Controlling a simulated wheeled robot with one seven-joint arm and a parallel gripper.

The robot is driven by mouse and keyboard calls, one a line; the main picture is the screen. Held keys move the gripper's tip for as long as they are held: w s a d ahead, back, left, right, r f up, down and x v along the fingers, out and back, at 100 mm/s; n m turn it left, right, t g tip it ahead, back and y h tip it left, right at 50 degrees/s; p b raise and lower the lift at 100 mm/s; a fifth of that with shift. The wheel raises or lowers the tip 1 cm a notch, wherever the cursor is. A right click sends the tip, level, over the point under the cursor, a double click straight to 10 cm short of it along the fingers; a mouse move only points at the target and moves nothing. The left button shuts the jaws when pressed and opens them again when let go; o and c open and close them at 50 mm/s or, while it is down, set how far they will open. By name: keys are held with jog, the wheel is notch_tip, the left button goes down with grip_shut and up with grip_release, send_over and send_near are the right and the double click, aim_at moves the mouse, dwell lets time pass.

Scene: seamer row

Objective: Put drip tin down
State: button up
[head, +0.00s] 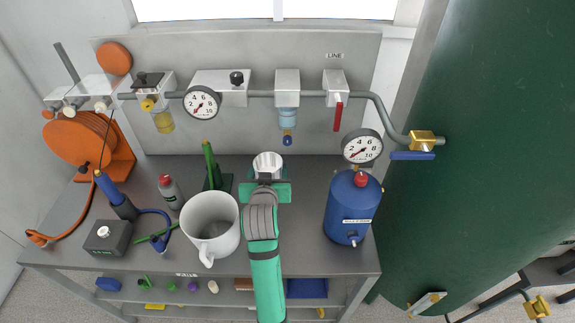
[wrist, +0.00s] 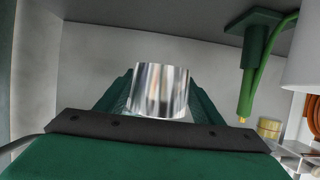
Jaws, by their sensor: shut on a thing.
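The drip tin (head: 267,161) is a small shiny metal cup, seen in the head view near the back middle of the bench. My gripper (head: 267,183) is shut on it, with green jaws on either side. In the wrist view, which appears upside down, the tin (wrist: 161,88) sits between the jaws (wrist: 160,105). Its base shows against the back wall, apart from the bench surface, so it is held above the bench. The tin looks about upright. My arm hides the bench in front of it.
A white mug (head: 211,224) stands left of my arm, a green stand (head: 213,175) behind it. A blue tank (head: 352,210) with a gauge is at the right. A pipe with a filter bowl (head: 288,115) and red lever (head: 338,117) runs above. Bare bench (head: 308,185) lies between tin and tank.

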jog(key=w+d+f, duration=0.1)
jog(key=w+f, duration=0.2)
jog(key=w, duration=0.1)
jog(key=w+d+f, duration=0.2)
jog(key=w+f, duration=0.1)
jog(key=w, duration=0.1)
jog(key=w+d+f, duration=0.2)
jog(key=w, duration=0.2)
jog(key=shift+w+d+f, duration=0.1)
jog(key=shift+d+f, duration=0.05)
jog(key=shift+f, duration=0.25)
jog(key=shift+w+d+f, duration=0.2)
jog(key=shift+w+f, duration=0.25)
jog(key=shift+f, duration=1.6)
jog(key=shift+a+f, duration=0.1)
jog(key=o, duration=1.2)
